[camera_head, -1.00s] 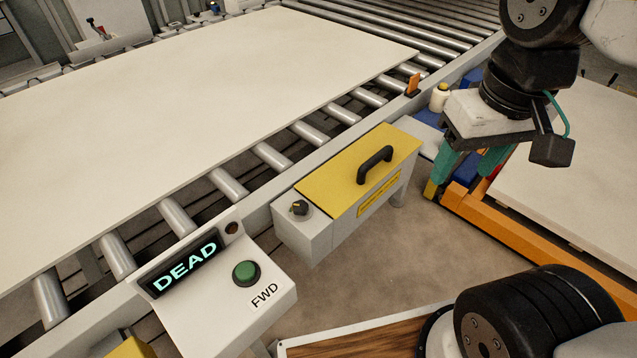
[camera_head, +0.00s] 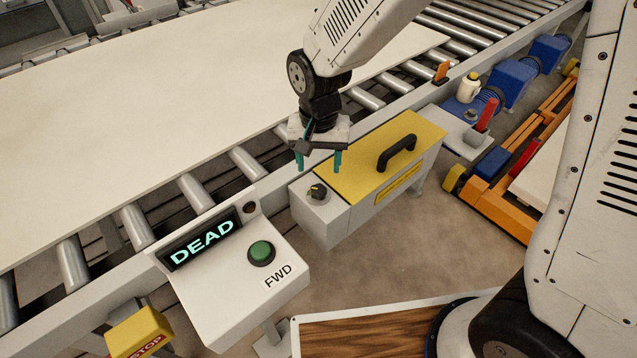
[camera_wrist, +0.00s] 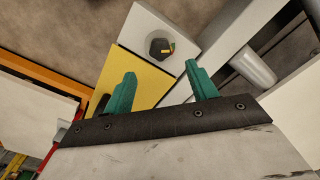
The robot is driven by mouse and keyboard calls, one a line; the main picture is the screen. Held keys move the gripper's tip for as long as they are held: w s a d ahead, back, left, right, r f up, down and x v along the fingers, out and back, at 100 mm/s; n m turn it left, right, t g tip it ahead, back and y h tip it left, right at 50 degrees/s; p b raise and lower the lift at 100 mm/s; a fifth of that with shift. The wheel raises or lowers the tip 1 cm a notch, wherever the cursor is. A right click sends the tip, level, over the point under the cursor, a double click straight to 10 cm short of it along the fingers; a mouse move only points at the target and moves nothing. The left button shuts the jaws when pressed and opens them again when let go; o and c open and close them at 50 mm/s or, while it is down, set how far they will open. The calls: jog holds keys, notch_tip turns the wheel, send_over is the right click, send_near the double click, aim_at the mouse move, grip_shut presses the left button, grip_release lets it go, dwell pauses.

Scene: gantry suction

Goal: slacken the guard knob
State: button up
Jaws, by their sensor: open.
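The guard knob (camera_head: 318,191) is a small black knob with a yellow mark. It sits on the grey end of the guard box (camera_head: 322,222), beside the yellow lid (camera_head: 365,170). My gripper (camera_head: 318,165) hangs above the knob with its green fingers pointing down, apart from it. In the wrist view the knob (camera_wrist: 160,47) lies beyond the fingertips, roughly midway between them. My gripper (camera_wrist: 158,78) is open and empty there.
A black handle (camera_head: 397,153) stands up from the yellow lid close by. The control box with the DEAD display (camera_head: 203,241) and green FWD button (camera_head: 261,252) is at the front left. A large pale board (camera_head: 150,100) lies on the rollers behind.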

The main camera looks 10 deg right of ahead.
aim_at(318, 189)
notch_tip(318, 189, down, 8)
jog(key=shift+r, duration=0.15)
dwell(0.3)
jog(key=c, duration=1)
